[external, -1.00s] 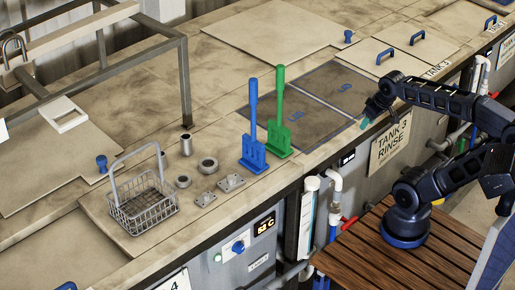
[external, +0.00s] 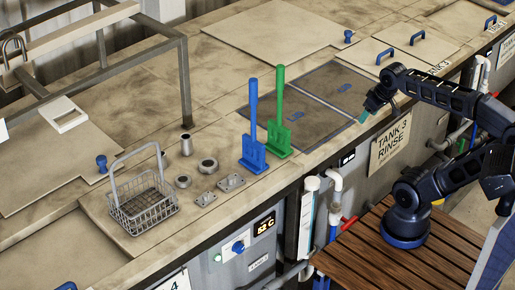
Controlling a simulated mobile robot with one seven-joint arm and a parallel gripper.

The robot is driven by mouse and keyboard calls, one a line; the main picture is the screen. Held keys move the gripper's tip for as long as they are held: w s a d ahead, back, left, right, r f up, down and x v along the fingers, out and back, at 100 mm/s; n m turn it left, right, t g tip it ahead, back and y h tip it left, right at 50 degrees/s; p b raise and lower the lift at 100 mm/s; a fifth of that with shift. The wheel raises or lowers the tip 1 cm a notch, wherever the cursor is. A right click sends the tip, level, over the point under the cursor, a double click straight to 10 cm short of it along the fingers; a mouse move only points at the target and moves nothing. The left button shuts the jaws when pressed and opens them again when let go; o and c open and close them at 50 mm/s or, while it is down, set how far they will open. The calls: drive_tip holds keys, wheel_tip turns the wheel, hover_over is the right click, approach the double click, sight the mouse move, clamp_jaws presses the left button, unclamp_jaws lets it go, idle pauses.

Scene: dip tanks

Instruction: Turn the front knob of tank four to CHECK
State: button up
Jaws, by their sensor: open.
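The blue front knob (external: 239,246) sits on the grey front panel below the counter edge, beside a small display reading about 53 C (external: 264,224). A partly cut-off sign ending in 4 (external: 173,281) hangs on the same front, lower left. The knob's pointer and its position labels are too small to read. My gripper (external: 366,116) is open and empty, with teal fingertips. It is above the counter's front edge near the tank 3 rinse sign, far to the right of the knob and higher than it.
A wire basket (external: 143,206), metal fittings (external: 208,165), a blue paddle (external: 253,140) and a green paddle (external: 279,125) stand on the counter. White pipes and a red-handled valve (external: 348,223) stick out from the front, between my base and the knob panel.

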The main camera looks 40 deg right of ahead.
drive_tip(key=w+a+r+n+t+h, duration=0.15)
drive_tip(key=w+a+n+h, duration=0.4)
drive_tip(key=a, duration=0.75)
drive_tip(key=w+a+r+n+t+h, duration=0.1)
drive_tip(key=w+a+n+t+h, duration=0.15)
drive_tip(key=w+a+n, duration=0.65)
drive_tip(key=s+a+n+t+y, duration=0.2)
drive_tip(key=s+a+n+t, duration=0.3)
drive_tip(key=a, duration=0.6)
drive_tip(key=s+a+n+t+y, duration=0.1)
drive_tip(key=s+a+n+y, duration=0.2)
drive_tip(key=s+a, duration=0.5)
drive_tip(key=s+a+n+t+y, duration=0.2)
drive_tip(key=s+a+n+t, duration=0.15)
drive_tip(key=a, duration=0.95)
approach(242, 249)
drive_tip(key=w, duration=0.9)
drive_tip(key=shift+d+r, duration=0.1)
drive_tip(key=shift+d, duration=0.1)
drive_tip(key=shift+s, duration=0.1)
drive_tip(key=shift+c, duration=0.3)
